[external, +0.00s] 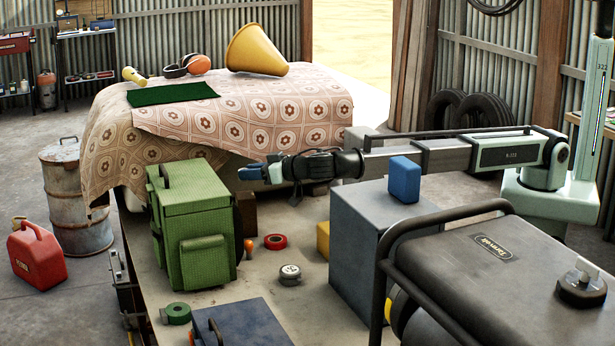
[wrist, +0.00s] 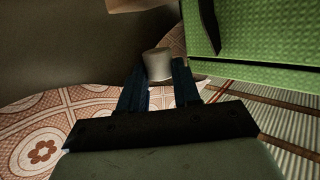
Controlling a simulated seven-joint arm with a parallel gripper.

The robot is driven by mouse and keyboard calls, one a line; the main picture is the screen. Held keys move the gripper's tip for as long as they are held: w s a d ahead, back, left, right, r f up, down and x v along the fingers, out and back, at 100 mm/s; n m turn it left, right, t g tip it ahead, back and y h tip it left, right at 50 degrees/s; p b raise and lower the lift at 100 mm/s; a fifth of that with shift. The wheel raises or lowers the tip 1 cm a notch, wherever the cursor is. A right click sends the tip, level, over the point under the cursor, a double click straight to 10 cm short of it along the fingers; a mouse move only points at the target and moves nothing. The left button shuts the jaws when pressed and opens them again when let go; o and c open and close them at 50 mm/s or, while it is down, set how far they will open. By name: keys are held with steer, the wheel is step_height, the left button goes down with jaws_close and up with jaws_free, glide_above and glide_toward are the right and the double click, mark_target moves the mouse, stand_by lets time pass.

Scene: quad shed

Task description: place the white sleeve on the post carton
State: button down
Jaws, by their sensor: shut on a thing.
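The white sleeve (wrist: 158,64) is a small pale cylinder between the two dark fingers of my gripper (wrist: 160,85) in the wrist view. My gripper is shut on it. A brown box (external: 245,214), possibly the post carton, stands low behind the case, partly hidden. A tan cardboard edge (wrist: 138,4) shows at the top of the wrist view, apart from the sleeve.
The green case (external: 190,225) stands close to my gripper and also fills the wrist view's upper right (wrist: 255,35). A cloth-covered table (external: 240,120) lies behind. A grey cabinet (external: 350,250) with a blue box (external: 405,180) stands right, under my arm. Tape rolls lie in front.

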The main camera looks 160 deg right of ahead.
mark_target(253, 196)
steer(key=shift+f, duration=2)
steer(key=shift+f, duration=0.1)
steer(key=c, duration=0.8)
jaws_free()
steer(key=shift+a, duration=0.15)
steer(key=shift+v, duration=5.9)
steer(key=shift+w+r, duration=0.1)
steer(key=shift+r, duration=0.1)
